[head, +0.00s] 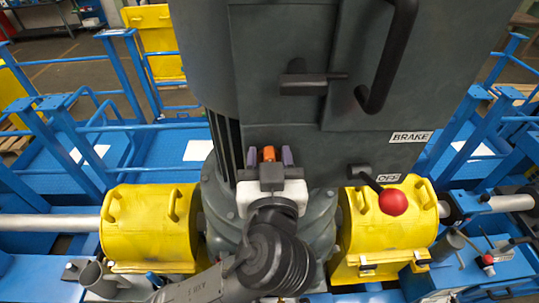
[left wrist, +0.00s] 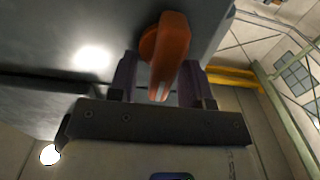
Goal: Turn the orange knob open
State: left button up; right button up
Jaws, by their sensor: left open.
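The orange knob (head: 268,153) is on the front face of the dark grey machine cabinet (head: 300,140), low and left of the middle. In the left wrist view the knob (left wrist: 172,55) is a lever-like handle, pointing towards my camera. My left gripper (head: 269,157) is open, with one purple finger on either side of the knob. In the left wrist view the gripper (left wrist: 159,80) has the knob's end between its fingers. I cannot tell whether either finger touches it. My right gripper is not in view.
A brake lever with a red ball (head: 393,202) sticks out to the right, beside the BRAKE and OFF labels. A black handle (head: 388,55) and a dark latch (head: 311,80) are above. Yellow guards (head: 150,228) flank the machine, with blue railings (head: 60,130) beyond.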

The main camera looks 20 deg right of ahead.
pick_arm(q)
jog(key=shift+c, duration=0.4)
grip_shut()
